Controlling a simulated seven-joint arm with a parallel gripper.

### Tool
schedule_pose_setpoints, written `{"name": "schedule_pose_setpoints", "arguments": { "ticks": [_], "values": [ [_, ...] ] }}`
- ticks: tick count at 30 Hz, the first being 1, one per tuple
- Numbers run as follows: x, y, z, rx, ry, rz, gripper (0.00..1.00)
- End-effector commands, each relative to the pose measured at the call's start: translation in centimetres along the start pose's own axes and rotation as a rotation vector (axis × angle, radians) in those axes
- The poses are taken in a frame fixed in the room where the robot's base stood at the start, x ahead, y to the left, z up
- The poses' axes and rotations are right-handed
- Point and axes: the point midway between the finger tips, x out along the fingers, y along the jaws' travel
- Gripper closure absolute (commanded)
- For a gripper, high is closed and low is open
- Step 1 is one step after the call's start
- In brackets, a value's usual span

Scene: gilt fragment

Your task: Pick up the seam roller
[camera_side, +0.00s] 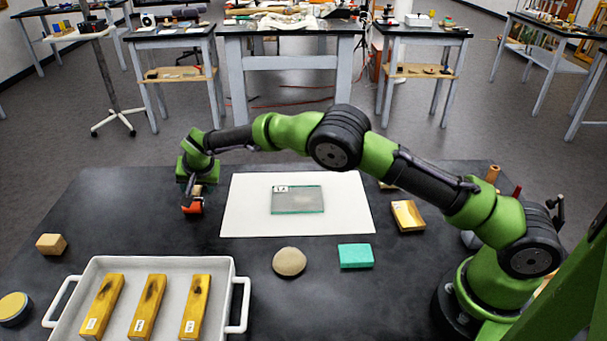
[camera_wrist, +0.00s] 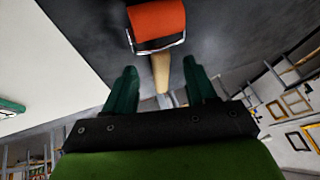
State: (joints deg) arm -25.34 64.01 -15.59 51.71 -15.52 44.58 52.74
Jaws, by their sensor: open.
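The seam roller has an orange roller head (camera_side: 193,208) and shows on the dark table left of the white sheet in the side view. In the wrist view its orange head (camera_wrist: 157,22), wire frame and wooden handle (camera_wrist: 160,72) are visible. My gripper (camera_wrist: 160,68) is open, with one green finger on each side of the handle in that view and gaps between. In the side view my gripper (camera_side: 194,190) is down at the roller, pointing downward, and hides much of the handle. I cannot tell the exact height of the fingertips over the table.
A glass plate (camera_side: 297,199) lies on the white sheet (camera_side: 345,222). A white tray (camera_side: 228,283) with three gilded bars stands in front. A wooden block (camera_side: 51,244), round tan pad (camera_side: 289,262), teal block (camera_side: 356,256) and gold piece (camera_side: 408,215) lie around. Table left of the roller is clear.

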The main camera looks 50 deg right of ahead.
Motion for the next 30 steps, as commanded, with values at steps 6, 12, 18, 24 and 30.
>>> {"name": "schedule_pose_setpoints", "arguments": {
  "ticks": [6,12,18,24,30],
  "values": [
    [1.49,-0.01,-0.06,0.0,0.0,-0.001,0.44],
    [1.45,-0.01,-0.07,0.0,0.0,-0.001,0.47],
    [1.43,-0.01,-0.07,0.0,0.001,-0.001,0.78],
    [1.47,0.02,-0.04,0.0,0.0,0.0,1.0],
    [1.48,0.03,-0.02,0.0,0.0,0.001,1.0]
  ]
}}
